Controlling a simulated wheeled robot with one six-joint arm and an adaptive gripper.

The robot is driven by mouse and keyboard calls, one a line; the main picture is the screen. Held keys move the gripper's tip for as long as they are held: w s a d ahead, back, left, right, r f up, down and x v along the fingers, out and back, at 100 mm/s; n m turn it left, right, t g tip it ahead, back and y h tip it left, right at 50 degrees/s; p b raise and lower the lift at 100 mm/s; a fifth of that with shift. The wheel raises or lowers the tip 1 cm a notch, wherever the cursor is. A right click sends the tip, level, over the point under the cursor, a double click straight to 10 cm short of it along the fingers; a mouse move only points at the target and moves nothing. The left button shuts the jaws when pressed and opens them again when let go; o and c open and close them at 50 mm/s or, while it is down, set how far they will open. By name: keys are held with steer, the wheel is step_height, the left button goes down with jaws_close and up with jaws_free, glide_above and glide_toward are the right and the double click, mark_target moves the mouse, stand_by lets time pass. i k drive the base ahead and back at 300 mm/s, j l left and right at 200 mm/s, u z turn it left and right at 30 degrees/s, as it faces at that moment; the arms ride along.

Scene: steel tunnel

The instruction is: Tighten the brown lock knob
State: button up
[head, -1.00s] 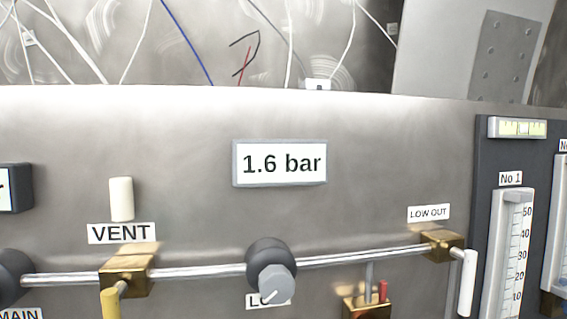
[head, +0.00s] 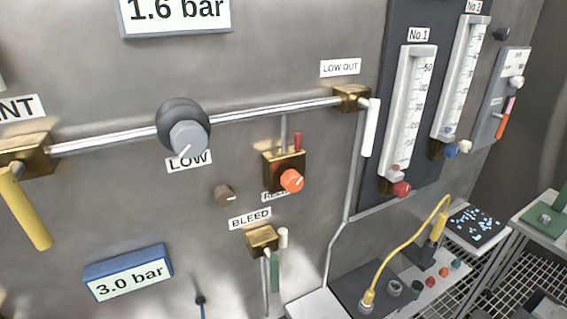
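My gripper is not in view.
A BLEED valve (head: 262,240) with a green handle is below the brown knob. A yellow handle (head: 27,212) projects at left, and a blue 3.0 bar display (head: 128,273) is lower left. A bench with a yellow cable (head: 407,245) stands at lower right.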

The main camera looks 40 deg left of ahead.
mark_target(224, 196)
steer(key=u, duration=1.5)
